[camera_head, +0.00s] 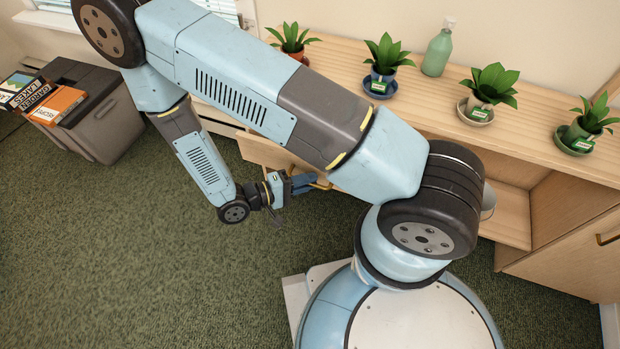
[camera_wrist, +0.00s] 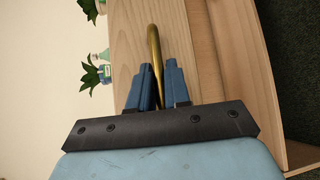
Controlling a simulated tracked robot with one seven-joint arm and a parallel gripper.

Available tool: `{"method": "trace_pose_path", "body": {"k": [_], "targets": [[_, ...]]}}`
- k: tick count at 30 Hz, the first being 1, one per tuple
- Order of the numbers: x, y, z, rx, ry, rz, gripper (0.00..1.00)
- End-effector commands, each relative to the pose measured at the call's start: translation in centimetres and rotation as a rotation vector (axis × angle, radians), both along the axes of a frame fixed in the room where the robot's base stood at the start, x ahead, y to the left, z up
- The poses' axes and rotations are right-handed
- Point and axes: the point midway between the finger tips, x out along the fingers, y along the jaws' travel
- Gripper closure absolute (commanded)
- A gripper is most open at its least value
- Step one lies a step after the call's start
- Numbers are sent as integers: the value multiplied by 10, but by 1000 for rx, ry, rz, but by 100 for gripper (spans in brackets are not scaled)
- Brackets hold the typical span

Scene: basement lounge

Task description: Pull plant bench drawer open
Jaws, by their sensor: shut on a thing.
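The plant bench (camera_head: 440,85) is pale wood and runs along the wall. Its drawer front (camera_head: 262,150) shows behind my arm in the head view, and its wooden face (camera_wrist: 130,25) fills the middle of the wrist view. A brass bar handle (camera_wrist: 155,45) stands on that face. My gripper (camera_head: 304,183) is at the handle in the head view. In the wrist view my gripper (camera_wrist: 158,70) has its two blue fingers on either side of the bar, shut on it. My arm hides much of the drawer, so I cannot tell how far it is open.
Several potted plants (camera_head: 384,55) and a green bottle (camera_head: 437,52) stand on the bench top. A grey bin (camera_head: 105,125) with books (camera_head: 58,104) stands at the left. Green carpet (camera_head: 130,250) is clear.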

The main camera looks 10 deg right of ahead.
Motion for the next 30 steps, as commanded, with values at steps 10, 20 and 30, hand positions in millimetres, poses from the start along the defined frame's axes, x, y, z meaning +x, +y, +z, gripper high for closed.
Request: {"method": "trace_pose_path", "body": {"k": [10, 20, 30], "targets": [[-2, -2, -2, 1, 6, -5, 67], [-1, 2, -1, 3, 2, -2, 65], [-10, 53, 6, 5, 1, 0, 65]]}}
